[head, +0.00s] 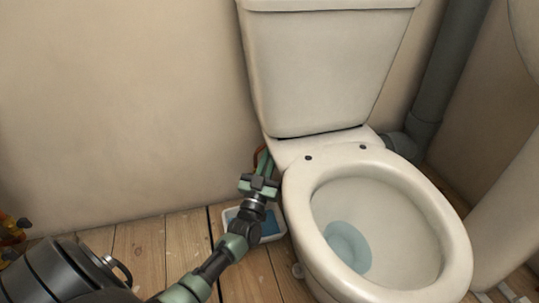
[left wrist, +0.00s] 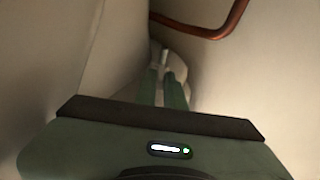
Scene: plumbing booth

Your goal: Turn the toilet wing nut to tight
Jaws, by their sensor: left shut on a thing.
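The white toilet (head: 310,190) stands against the wall with its tank (head: 325,70) above the bowl. My left gripper (head: 265,158) reaches in beside the bowl, under the left side of the tank. In the left wrist view its two green fingers (left wrist: 165,70) are close together, shut on the small, pale wing nut (left wrist: 165,57) under the tank. The nut is small and dim there, and its wing angle is hard to tell. In the head view the tank and bowl rim hide it. My right gripper is not in view.
A copper pipe (left wrist: 225,27) bends close above and right of the fingertips. A white tray with blue inside (head: 230,214) lies on the wooden floor under my left arm. A grey drain pipe (head: 445,80) stands right of the toilet.

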